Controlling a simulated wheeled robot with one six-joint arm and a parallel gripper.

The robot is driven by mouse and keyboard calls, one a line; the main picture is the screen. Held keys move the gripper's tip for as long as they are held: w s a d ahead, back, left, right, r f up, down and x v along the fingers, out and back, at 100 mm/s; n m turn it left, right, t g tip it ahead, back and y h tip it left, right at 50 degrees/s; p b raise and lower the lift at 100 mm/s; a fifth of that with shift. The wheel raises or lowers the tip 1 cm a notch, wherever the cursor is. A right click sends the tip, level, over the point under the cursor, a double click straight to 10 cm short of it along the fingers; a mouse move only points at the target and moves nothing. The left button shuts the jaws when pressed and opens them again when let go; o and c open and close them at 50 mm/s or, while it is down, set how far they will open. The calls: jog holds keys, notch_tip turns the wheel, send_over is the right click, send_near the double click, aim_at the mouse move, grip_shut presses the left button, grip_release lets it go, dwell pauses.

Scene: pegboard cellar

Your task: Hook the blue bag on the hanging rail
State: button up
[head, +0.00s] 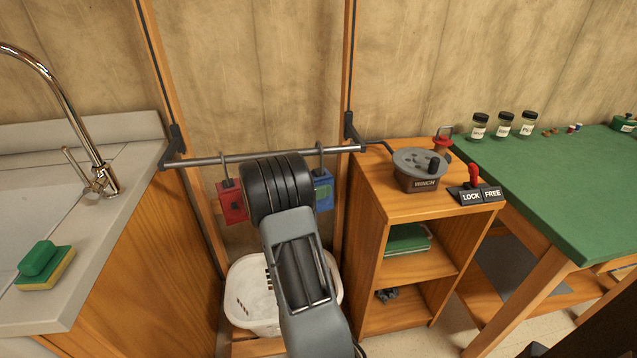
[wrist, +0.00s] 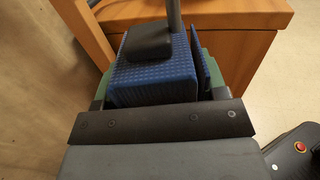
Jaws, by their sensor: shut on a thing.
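The blue bag (head: 325,203) is at the right part of the hanging rail (head: 235,157), partly hidden by my arm. Its grey hook rises to the rail and its top looks looped over the bar; I cannot tell whether the rail bears its weight. In the wrist view the boxy blue bag (wrist: 150,84) sits between the green-sided fingers of my gripper (wrist: 155,88), with a dark block and hook stem on top. My gripper is shut on the bag. In the head view my arm hides most of the gripper.
A red bag (head: 231,202) hangs from the rail at left. A white basket (head: 252,305) stands below. A wooden cabinet (head: 405,210) with a winch (head: 420,170) and lock lever (head: 474,180) is close at right. The sink counter (head: 110,210) is at left.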

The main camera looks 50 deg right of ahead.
jog(key=shift+f, duration=0.15)
jog(key=o, duration=1.1)
